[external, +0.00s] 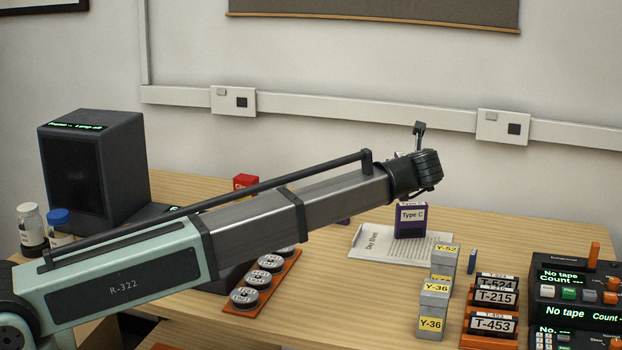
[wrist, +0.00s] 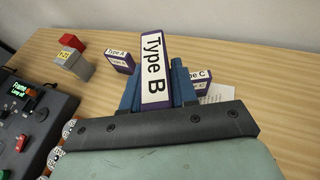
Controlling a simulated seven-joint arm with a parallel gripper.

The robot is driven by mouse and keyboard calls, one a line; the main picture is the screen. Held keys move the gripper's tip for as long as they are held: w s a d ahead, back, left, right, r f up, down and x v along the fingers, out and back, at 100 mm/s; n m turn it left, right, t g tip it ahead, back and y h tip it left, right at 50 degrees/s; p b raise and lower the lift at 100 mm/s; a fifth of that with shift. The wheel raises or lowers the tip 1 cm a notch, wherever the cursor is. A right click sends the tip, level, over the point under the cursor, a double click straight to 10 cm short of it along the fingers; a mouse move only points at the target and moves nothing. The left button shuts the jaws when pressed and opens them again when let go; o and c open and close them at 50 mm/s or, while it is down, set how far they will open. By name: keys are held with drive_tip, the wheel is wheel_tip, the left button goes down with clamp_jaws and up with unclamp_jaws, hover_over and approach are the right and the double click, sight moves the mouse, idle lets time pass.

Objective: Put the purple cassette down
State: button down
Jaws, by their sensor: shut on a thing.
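My gripper (wrist: 157,92) is shut on a purple cassette (wrist: 154,62) with a white "Type B" label, held between its blue fingers in the wrist view. Whether the cassette touches the table is not clear. A purple "Type C" cassette (external: 411,228) stands on a paper sheet (external: 370,245) in the external view; it shows partly behind my right finger in the wrist view (wrist: 205,77). A purple "Type A" cassette (wrist: 120,62) stands on the table to the left in the wrist view. In the external view my arm hides the gripper's fingers.
Grey boxes labelled Y-36 (external: 433,300) and an orange rack of T-labelled tapes (external: 490,325) stand at the front right, beside dark tape machines (external: 575,300). Reels (external: 268,262) sit on an orange strip. A red box (wrist: 72,42) stands at left. Bare table lies right in the wrist view.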

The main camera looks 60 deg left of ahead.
hover_over(396, 253)
wheel_tip(396, 253, down, 4)
drive_tip(key=shift+f, duration=5.5)
drive_tip(key=shift+f, duration=0.2)
drive_tip(key=c, duration=0.9)
unclamp_jaws()
